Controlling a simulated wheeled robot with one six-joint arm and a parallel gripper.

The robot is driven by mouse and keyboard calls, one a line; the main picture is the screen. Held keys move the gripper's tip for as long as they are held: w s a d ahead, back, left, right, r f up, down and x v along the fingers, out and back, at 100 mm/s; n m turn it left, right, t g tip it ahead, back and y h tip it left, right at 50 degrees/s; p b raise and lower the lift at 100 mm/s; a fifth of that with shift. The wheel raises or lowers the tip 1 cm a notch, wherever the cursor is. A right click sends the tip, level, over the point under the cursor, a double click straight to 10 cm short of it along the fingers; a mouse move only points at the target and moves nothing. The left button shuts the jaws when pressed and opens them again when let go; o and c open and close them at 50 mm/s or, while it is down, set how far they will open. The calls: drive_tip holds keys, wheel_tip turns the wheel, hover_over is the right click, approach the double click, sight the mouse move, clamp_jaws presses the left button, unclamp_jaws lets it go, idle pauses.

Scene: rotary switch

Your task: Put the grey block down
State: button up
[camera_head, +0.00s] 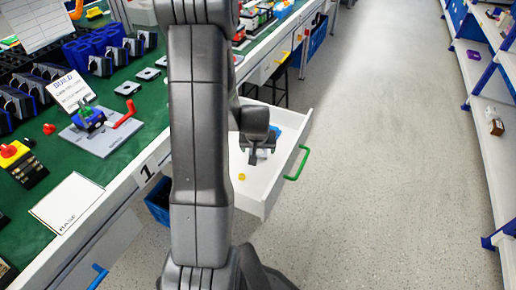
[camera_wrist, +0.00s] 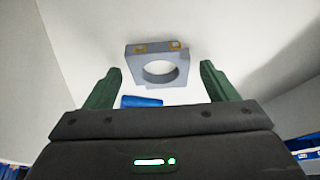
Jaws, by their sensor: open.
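The grey block (camera_wrist: 133,66) is a squarish piece with a large round hole and two small tan patches on its top edge. In the wrist view it rests against the white inside of the open drawer (camera_head: 262,196). My gripper (camera_head: 261,146) hangs over this drawer in the head view. Its green fingers are spread wide in the wrist view, with the block ahead of their tips and between them; neither finger visibly touches it. In the head view the block is mostly hidden by my gripper.
A blue piece (camera_wrist: 141,101) lies near the block. A small yellow piece (camera_head: 242,177) lies in the drawer, which has a green handle (camera_head: 298,163). The green-topped workbench (camera_head: 140,137) at left carries many parts. The aisle floor (camera_head: 375,150) at right is clear.

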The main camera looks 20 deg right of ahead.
drive_tip(key=p+v, duration=0.2)
drive_tip(key=v, duration=1)
idle(0.9)
